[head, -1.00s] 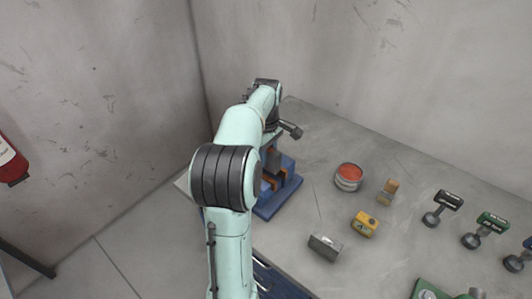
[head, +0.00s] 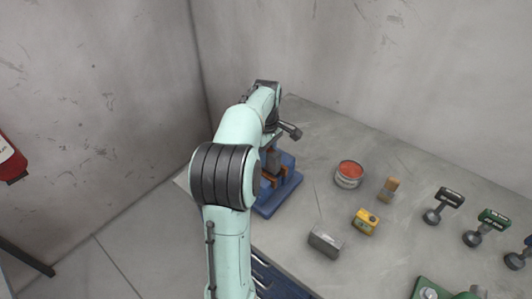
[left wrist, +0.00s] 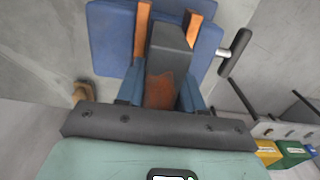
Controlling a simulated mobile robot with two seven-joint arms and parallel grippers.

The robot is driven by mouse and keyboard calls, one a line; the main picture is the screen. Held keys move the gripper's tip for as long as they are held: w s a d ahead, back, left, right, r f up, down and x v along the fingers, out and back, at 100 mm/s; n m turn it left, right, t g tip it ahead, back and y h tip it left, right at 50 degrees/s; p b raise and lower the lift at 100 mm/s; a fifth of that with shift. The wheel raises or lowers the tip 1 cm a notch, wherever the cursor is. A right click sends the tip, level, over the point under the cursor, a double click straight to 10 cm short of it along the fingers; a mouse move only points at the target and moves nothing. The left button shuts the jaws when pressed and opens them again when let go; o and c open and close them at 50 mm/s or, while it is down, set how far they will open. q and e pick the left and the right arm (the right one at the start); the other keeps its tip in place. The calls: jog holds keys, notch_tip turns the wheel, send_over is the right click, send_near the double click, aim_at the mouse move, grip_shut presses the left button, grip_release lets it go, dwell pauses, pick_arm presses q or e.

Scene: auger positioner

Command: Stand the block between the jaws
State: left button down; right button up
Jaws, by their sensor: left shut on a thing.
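The blue positioner (head: 285,195) stands on the bench, partly hidden behind my left arm. Its two orange jaws show in the left wrist view, one on the left (left wrist: 142,32) and one on the right (left wrist: 194,32). My left gripper (left wrist: 161,82) has its blue fingers shut on the block (left wrist: 158,92), which has a rust-brown face and a grey part reaching toward the jaws. The block's grey part lies between the jaws in that view. I cannot tell whether its bottom touches the positioner. A black handle (left wrist: 236,52) sticks out beside the jaws. My right gripper is not in view.
On the bench are a red-topped tin (head: 348,174), a wooden-handled brush (head: 389,188), a yellow box (head: 365,222) and a grey block-like piece (head: 325,241). Several dumbbell-shaped tools stand at the right. Walls close in behind and left. Bare bench lies behind the tin.

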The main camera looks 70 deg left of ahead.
pick_arm(q)
jog(key=shift+f+b, duration=0.4)
jog(key=shift+f, duration=0.35)
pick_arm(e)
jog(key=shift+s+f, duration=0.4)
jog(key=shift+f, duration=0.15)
pick_arm(q)
jog(key=c, duration=0.6)
grip_release()
jog(key=shift+c, duration=0.2)
jog(key=shift+d+f, duration=0.1)
notch_tip(320, 180, up, 13)
jog(key=p, duration=0.2)
jog(key=shift+r+p, duration=0.2)
jog(key=shift+p, duration=0.15)
jog(key=shift+r, duration=0.1)
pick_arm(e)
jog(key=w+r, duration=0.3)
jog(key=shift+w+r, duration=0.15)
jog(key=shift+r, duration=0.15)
